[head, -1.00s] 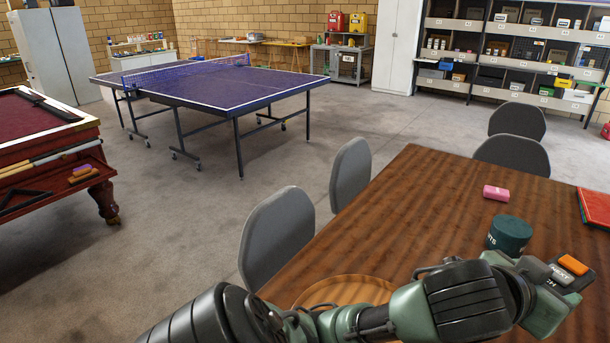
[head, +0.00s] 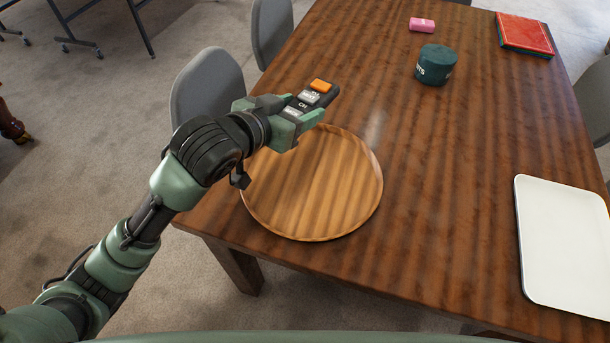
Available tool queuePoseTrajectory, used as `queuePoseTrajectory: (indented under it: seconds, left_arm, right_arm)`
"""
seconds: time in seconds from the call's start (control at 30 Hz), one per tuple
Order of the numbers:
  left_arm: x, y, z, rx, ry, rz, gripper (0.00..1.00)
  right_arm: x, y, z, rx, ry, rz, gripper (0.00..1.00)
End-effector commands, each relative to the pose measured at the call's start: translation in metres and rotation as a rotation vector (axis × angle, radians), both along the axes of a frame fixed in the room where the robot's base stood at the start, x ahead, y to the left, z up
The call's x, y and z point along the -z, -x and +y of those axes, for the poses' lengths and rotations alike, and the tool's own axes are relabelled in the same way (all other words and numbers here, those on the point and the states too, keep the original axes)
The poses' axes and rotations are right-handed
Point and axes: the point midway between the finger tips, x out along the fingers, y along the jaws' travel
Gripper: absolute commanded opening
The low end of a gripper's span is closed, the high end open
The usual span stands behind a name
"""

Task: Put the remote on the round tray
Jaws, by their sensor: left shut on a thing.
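The remote (head: 321,87) is dark with an orange button and pale buttons. My left gripper (head: 305,112) is shut on it and holds it above the far edge of the round tray. The round tray (head: 320,190) is wooden with a low rim, lies near the left side of the table and looks empty. My left forearm hides a bit of its left rim. My right gripper is not in view.
Grey chairs (head: 208,88) stand along the left edge. The table's middle is clear.

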Motion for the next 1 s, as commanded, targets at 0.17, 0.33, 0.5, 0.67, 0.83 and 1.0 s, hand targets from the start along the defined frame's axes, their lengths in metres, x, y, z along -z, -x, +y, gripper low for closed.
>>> queuePoseTrajectory:
  seconds: [0.17, 0.33, 0.5, 0.67, 0.83, 1.0]
  left_arm:
    - [0.024, 0.002, -0.018, 0.056, 0.014, 0.002, 0.05]
    - [0.067, 0.003, -0.017, 0.055, 0.013, 0.005, 0.05]
    - [0.113, 0.003, -0.017, 0.055, 0.013, 0.004, 0.05]
    - [0.148, 0.003, -0.018, 0.056, 0.014, 0.000, 0.05]
    - [0.166, 0.003, -0.018, 0.056, 0.016, -0.002, 0.05]
    - [0.186, 0.003, -0.017, 0.055, 0.014, 0.000, 0.05]
  right_arm:
    - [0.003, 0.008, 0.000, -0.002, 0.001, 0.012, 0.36]
    - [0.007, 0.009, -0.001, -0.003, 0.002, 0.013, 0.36]
    - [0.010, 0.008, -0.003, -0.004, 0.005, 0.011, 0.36]
    - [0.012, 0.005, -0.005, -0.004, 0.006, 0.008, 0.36]
    - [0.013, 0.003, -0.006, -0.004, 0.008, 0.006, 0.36]
    - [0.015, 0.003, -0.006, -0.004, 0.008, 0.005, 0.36]
